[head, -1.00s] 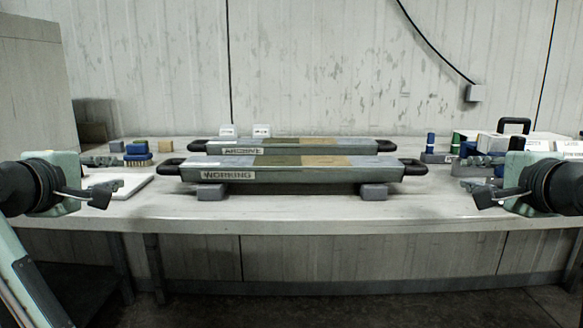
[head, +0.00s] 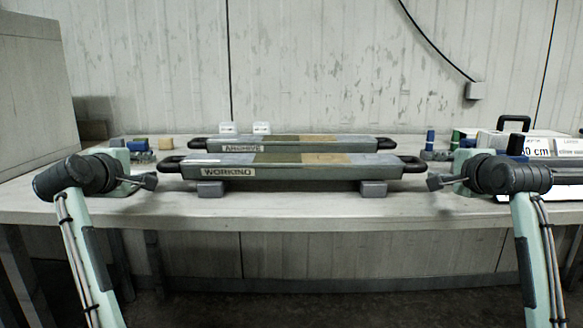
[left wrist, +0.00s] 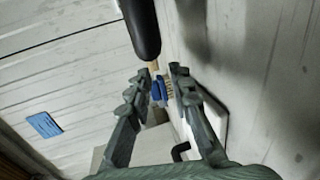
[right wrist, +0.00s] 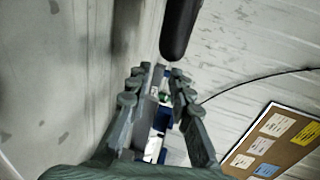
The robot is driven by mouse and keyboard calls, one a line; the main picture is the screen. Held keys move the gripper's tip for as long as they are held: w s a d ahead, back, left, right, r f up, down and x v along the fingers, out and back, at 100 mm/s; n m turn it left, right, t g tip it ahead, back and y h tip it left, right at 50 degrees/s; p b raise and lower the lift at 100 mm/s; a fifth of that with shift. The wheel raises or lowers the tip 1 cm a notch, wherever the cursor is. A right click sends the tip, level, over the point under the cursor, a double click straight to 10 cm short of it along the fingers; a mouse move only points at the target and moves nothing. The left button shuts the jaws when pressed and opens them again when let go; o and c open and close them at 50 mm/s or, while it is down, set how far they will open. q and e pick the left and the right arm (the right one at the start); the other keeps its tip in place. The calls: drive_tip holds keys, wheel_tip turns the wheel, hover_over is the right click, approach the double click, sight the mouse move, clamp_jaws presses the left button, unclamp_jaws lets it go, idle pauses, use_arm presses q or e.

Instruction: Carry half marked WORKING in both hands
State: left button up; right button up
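The half marked WORKING (head: 290,172) is a long grey liner with black end handles. It rests on two grey blocks near the bench front. Its left handle (head: 170,164) also shows in the left wrist view (left wrist: 142,30), just beyond the fingers. Its right handle (head: 413,163) also shows in the right wrist view (right wrist: 180,30), beyond the fingers. My left gripper (head: 150,181) is open and empty just left of the left handle. My right gripper (head: 433,182) is open and empty just right of the right handle. The half marked ARCHIVE (head: 290,143) lies parallel behind it.
Two grey support blocks (head: 373,189) sit under the WORKING half. A blue brush (head: 138,146) stands at the left. Bottles, a black-handled case and labelled boxes (head: 550,146) crowd the right. The bench front (head: 290,210) is clear.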

use_arm(q)
drive_tip(key=shift+w+d+f, duration=0.2)
drive_tip(key=shift+w+d, duration=0.2)
drive_tip(key=shift+w, duration=0.15)
use_arm(e)
drive_tip(key=shift+w+a+f, duration=0.15)
drive_tip(key=shift+w+a, duration=0.3)
drive_tip(key=shift+w, duration=0.1)
use_arm(q)
drive_tip(key=shift+d+r, duration=0.1)
drive_tip(key=shift+d, duration=0.25)
use_arm(e)
drive_tip(key=shift+a, duration=0.3)
use_arm(q)
drive_tip(key=shift+d, duration=0.1)
use_arm(e)
drive_tip(key=shift+a, duration=0.1)
